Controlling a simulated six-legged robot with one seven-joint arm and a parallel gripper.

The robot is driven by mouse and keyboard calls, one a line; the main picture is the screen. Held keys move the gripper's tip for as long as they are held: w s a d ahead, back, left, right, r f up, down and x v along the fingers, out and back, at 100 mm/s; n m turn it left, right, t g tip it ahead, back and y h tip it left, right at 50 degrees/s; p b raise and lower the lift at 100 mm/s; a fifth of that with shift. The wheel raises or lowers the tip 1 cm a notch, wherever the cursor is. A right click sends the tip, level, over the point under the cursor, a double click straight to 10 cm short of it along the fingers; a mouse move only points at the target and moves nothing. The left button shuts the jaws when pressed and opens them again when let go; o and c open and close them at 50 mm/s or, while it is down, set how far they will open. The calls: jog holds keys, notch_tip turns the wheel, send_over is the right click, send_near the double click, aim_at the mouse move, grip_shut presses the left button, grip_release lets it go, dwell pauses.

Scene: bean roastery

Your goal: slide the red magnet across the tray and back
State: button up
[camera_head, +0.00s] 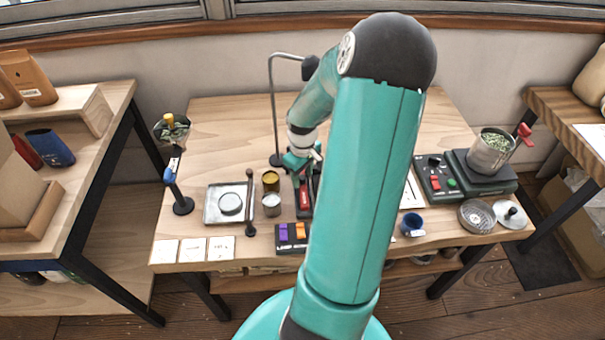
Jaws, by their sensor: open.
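My gripper (303,168) hangs over the middle of the wooden table, partly hidden behind my arm. It is small in this view, with its jaws open. Just below it is a dark, narrow item with red on it (304,197); I cannot tell whether this is the red magnet or whether the gripper touches it. A square metal tray (212,216) lies left of the gripper, with a round silvery disc (231,204) on it. No clearly separate red magnet shows on this tray. My arm hides part of the table's middle.
A yellow tin (270,181), a pale tin (272,205) and a dark upright handle (250,203) stand between tray and gripper. A block with purple and orange pieces (291,238) lies in front. A thin stand (273,110) rises behind. A blue cup (412,224) is right.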

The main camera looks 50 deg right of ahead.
grip_shut()
jog(key=s+d, duration=0.4)
jog(key=s, duration=0.1)
jog(key=s+d, duration=1)
jog(key=s, duration=0.1)
jog(key=shift+s+d, duration=0.1)
grip_release()
jog(key=shift+r, duration=0.1)
